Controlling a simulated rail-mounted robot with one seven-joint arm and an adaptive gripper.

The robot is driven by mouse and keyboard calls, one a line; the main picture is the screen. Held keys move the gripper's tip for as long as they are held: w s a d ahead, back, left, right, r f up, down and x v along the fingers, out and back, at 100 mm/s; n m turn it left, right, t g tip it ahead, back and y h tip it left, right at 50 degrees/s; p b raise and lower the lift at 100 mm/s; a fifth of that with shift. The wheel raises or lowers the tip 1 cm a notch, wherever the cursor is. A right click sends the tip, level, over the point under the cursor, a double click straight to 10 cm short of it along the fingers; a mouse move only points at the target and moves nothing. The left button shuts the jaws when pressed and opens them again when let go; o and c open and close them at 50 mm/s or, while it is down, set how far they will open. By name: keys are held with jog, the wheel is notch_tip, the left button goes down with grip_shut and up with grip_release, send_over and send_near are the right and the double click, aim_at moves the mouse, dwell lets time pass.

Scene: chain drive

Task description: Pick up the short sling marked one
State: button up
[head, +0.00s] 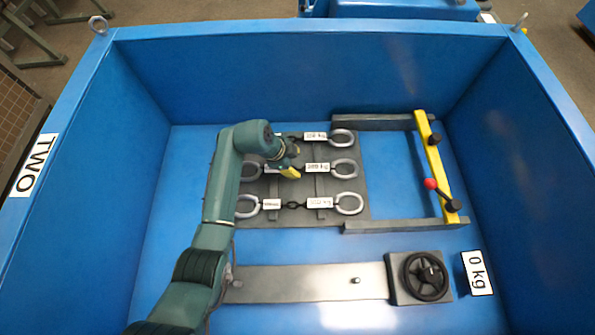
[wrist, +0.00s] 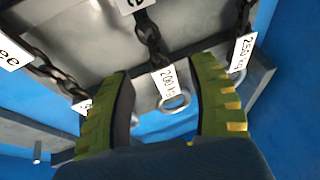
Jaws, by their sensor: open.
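Three short chain slings with end rings lie side by side on a grey plate (head: 360,208). The far sling (head: 341,137) carries a tag that seems to read 250 kg in the wrist view (wrist: 241,52); its other tag is mostly hidden by my arm. The middle sling (head: 343,168) has a 200 kg tag (wrist: 168,80). The near sling (head: 348,203) has a word tag ending in "ee" in the wrist view (wrist: 12,52). No tag reading "one" is legible. My gripper (head: 290,173) is open and empty above the middle sling; its fingers (wrist: 160,75) appear either side of the 200 kg tag.
Blue walls marked TWO (head: 36,165) surround the work area. A yellow bar (head: 436,170) with a red-knobbed lever stands right of the plate between grey rails. A black handwheel (head: 426,277) and 0 kg sign (head: 477,274) are at the front right. Blue floor at left is clear.

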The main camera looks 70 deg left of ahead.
aim_at(298, 168)
jog(key=f+b, duration=0.1)
jog(key=f, duration=0.1)
jog(key=w+f+b, duration=0.1)
jog(key=f+b, duration=0.1)
jog(key=f, duration=0.1)
jog(key=shift+w+f+b, duration=0.2)
jog(key=shift+f+b, duration=0.15)
jog(key=shift+w+r, duration=0.1)
jog(key=shift+r, duration=0.05)
grip_shut()
jog(key=shift+r, duration=0.15)
